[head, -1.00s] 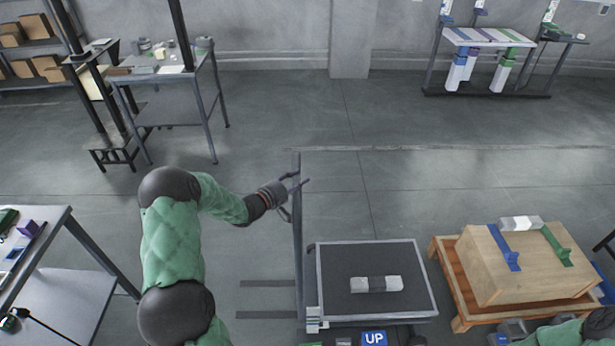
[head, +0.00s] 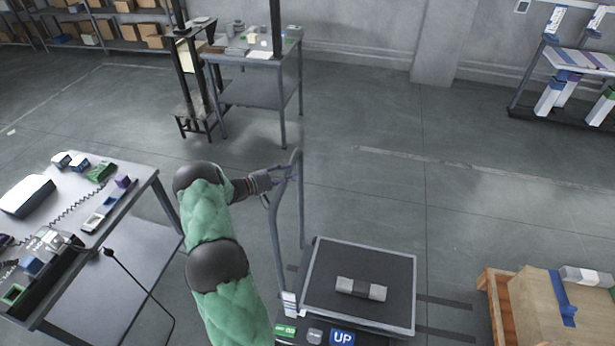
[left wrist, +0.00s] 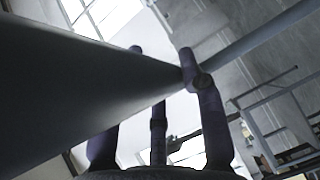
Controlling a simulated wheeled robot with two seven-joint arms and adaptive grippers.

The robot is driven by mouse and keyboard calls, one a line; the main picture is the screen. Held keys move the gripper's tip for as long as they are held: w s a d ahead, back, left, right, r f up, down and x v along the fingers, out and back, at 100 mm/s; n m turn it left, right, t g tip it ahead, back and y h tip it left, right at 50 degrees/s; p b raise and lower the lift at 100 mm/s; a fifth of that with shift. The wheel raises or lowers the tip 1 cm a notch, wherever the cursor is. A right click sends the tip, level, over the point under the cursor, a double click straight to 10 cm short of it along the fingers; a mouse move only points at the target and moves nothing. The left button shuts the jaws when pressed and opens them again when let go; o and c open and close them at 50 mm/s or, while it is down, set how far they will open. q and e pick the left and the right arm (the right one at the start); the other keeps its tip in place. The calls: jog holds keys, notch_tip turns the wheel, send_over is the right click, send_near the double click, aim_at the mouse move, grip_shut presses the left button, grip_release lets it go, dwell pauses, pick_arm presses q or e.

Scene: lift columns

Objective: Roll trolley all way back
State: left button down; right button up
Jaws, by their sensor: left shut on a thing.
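The trolley has a dark flat deck with a pale metal rim (head: 413,290) and an upright grey tube handle (head: 301,215) on its left side. A grey and white block (head: 361,289) lies on the deck. My left gripper (head: 284,174) is shut on the handle near its top. In the left wrist view the handle bar (left wrist: 90,85) runs between the fingers of my left gripper (left wrist: 165,65). The trolley's wheels are hidden. My right gripper is out of view.
A bench with devices (head: 150,178) stands at the left, near my left arm. A worktable (head: 255,62) stands behind. Dark floor stripes (head: 445,303) show beside the trolley.

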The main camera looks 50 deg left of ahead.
pick_arm(q)
jog(key=shift+s+a+f, duration=0.1)
jog(key=shift+s+a, duration=0.5)
jog(key=shift+a, duration=0.3)
jog(key=shift+s+a, duration=0.55)
jog(key=shift+a, duration=0.35)
jog(key=c, duration=0.8)
grip_release()
jog(key=shift+o, duration=0.3)
jog(key=shift+a, duration=0.2)
jog(key=shift+d, duration=0.1)
jog(key=v, duration=1.2)
